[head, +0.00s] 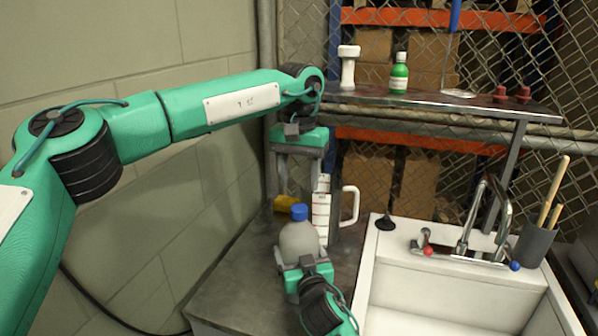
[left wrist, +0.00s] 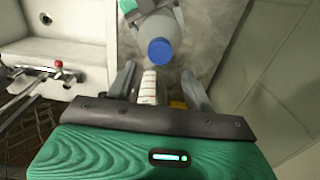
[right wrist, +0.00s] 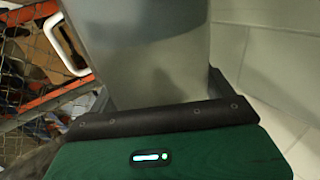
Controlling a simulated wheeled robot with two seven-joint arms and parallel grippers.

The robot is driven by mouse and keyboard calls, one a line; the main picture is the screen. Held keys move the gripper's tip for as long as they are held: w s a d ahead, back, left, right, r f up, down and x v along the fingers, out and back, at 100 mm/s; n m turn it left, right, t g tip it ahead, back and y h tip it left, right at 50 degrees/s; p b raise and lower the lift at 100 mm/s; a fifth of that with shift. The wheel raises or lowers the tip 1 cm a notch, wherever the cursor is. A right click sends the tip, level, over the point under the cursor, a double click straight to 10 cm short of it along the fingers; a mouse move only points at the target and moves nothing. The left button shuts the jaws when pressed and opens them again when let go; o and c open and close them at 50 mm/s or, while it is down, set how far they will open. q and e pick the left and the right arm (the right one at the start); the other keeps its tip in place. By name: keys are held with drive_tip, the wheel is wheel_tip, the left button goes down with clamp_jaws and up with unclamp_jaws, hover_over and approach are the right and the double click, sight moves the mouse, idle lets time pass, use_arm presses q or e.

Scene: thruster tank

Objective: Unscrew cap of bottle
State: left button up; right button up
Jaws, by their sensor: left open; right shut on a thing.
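The bottle (head: 299,241) is pale grey and translucent with a blue cap (head: 299,212). It stands upright at the counter's left side in the head view. My right gripper (head: 303,265) is shut on its lower body. The bottle body (right wrist: 160,50) fills the middle of the right wrist view; the cap is outside that view. My left gripper (head: 299,180) points down above and behind the bottle, open and empty. In the left wrist view the blue cap (left wrist: 160,51) lies beyond the open fingers of my left gripper (left wrist: 165,85), apart from them.
A white-labelled container (head: 321,212) and a grey jug with a white handle (head: 350,205) stand close behind the bottle. A yellow object (head: 285,203) lies behind it. A white sink (head: 430,285) with a faucet (head: 466,225) is at right. A shelf (head: 440,98) holds a green bottle (head: 398,75).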

sight(299, 208)
use_arm(q)
drive_tip(key=shift+f, duration=3.6)
